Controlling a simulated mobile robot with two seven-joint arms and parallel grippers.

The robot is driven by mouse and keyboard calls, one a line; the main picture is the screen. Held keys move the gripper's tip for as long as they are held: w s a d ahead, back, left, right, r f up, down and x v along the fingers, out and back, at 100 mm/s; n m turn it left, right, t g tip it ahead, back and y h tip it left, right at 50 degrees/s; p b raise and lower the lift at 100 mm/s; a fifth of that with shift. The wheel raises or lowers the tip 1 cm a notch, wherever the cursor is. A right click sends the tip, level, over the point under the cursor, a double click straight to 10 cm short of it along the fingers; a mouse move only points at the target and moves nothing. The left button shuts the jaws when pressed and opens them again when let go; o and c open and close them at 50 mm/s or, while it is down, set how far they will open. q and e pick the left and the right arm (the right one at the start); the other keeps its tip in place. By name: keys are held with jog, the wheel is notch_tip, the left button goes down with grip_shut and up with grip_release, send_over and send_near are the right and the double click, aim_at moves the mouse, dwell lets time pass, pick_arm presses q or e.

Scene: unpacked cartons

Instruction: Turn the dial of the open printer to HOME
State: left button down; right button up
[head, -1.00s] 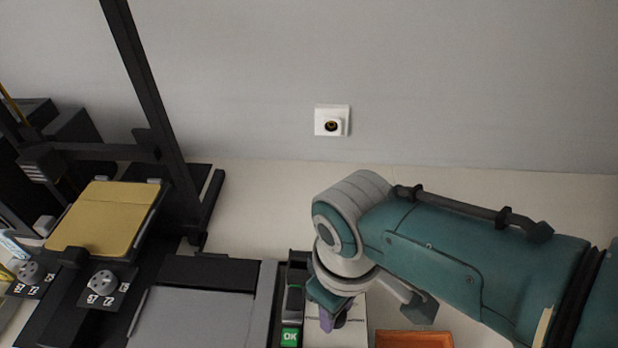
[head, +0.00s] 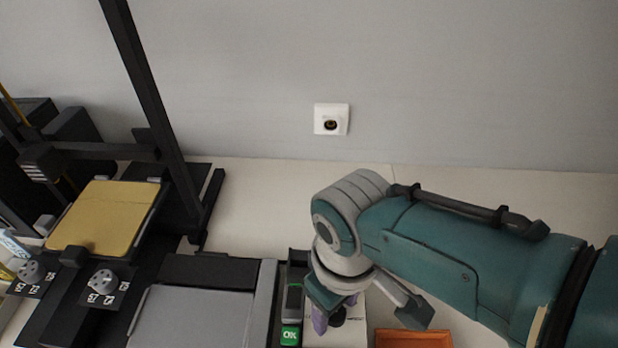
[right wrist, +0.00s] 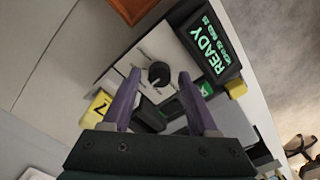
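A round black dial (right wrist: 158,74) sits on a white panel (right wrist: 165,42) in the right wrist view. In the head view the dial (head: 338,319) is partly hidden by my right gripper (head: 336,309). In the right wrist view the purple fingers of the right gripper (right wrist: 159,73) are apart, one on each side of the dial; I cannot tell whether they touch it. The dial's setting and panel lettering are not readable. A black display (right wrist: 212,45) beside it reads READY. An open-frame printer (head: 160,100) with a gold bed (head: 103,218) stands left. My left gripper is out of view.
The open-frame printer has a grey knob (head: 103,282) in front. A grey flat machine (head: 190,318) and a small device with a green OK label (head: 291,336) lie left of the panel. An orange-brown tray (head: 413,338) lies right. The surface behind my right arm is clear.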

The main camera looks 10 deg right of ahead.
jog(key=shift+o, duration=0.3)
notch_tip(320, 180, up, 10)
jog(key=p, duration=0.5)
